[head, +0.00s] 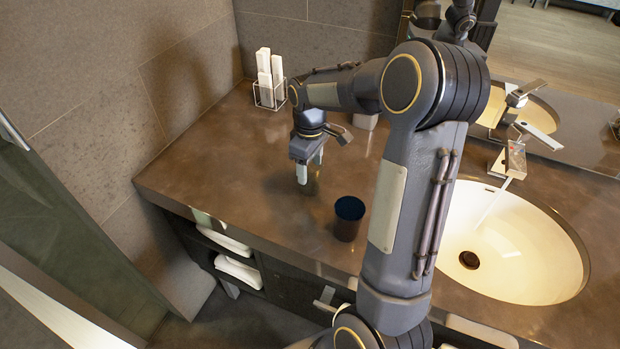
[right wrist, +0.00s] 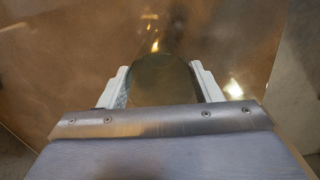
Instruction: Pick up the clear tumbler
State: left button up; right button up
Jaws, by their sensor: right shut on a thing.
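The clear tumbler (right wrist: 163,85) is between the two pale fingers of my right gripper (right wrist: 163,92) in the right wrist view, with a finger against each side. In the head view the right gripper (head: 310,172) points down over the left part of the brown counter. The tumbler (head: 313,186) shows there only as a faint see-through shape by the fingertips. I cannot tell whether its base touches the counter. My left gripper is not in view.
A dark blue cup (head: 348,219) stands near the counter's (head: 215,165) front edge, right of the gripper. A wire holder (head: 268,93) with white packets stands at the back left. A sink (head: 515,250) with a faucet (head: 512,160) is at right. The counter's left part is clear.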

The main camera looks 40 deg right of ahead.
jog(key=shift+c, duration=1.1)
jog(key=shift+r, duration=0.1)
